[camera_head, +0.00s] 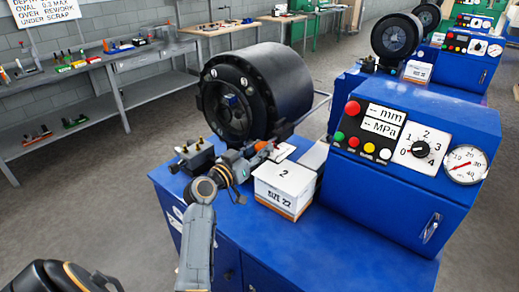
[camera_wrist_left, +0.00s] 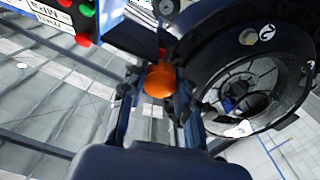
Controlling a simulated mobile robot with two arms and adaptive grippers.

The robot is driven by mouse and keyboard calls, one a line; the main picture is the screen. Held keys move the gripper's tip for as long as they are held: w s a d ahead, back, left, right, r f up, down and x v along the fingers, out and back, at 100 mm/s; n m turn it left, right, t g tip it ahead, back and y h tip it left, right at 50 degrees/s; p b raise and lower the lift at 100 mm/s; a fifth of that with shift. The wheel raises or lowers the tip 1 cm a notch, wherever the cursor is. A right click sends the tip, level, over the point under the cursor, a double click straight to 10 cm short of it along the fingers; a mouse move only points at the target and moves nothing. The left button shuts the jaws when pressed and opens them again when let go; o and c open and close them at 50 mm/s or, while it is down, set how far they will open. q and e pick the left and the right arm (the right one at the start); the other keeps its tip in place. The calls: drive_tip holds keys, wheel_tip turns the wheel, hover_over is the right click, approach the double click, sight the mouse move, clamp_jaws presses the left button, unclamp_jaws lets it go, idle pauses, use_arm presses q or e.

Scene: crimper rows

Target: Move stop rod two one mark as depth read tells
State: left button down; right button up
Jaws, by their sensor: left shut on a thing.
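My left gripper (camera_head: 264,148) is in front of the black round crimper head (camera_head: 262,88), over the blue bench top. In the left wrist view my left gripper (camera_wrist_left: 160,90) is shut on an orange round knob (camera_wrist_left: 160,79), which sits between its fingertips beside the crimper's ring opening. I take the knob for the stop rod's end; the rod itself and its marks are hidden. The mm display (camera_head: 382,113) and MPa display (camera_head: 380,128) show only dashes. My right gripper is not in view.
A white box (camera_head: 283,187) marked 2 stands right of the gripper. A small dark block with brass pins (camera_head: 194,154) is to its left. The blue control cabinet (camera_head: 415,190) has a dial (camera_head: 421,148) and a gauge (camera_head: 465,164). More crimpers stand behind. The floor at left is clear.

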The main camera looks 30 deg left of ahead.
use_arm(q)
drive_tip(key=shift+w+b, duration=0.6)
drive_tip(key=shift+w, duration=0.55)
drive_tip(key=shift+s+r, duration=0.1)
drive_tip(key=c, duration=1.4)
unclamp_jaws()
drive_tip(key=shift+d, duration=0.1)
drive_tip(key=o, duration=0.4)
drive_tip(key=shift+w, duration=0.25)
drive_tip(key=shift+s, duration=0.15)
drive_tip(key=s, duration=0.8)
drive_tip(key=s+a, duration=0.1)
drive_tip(key=s, duration=0.2)
drive_tip(key=shift+s, duration=0.4)
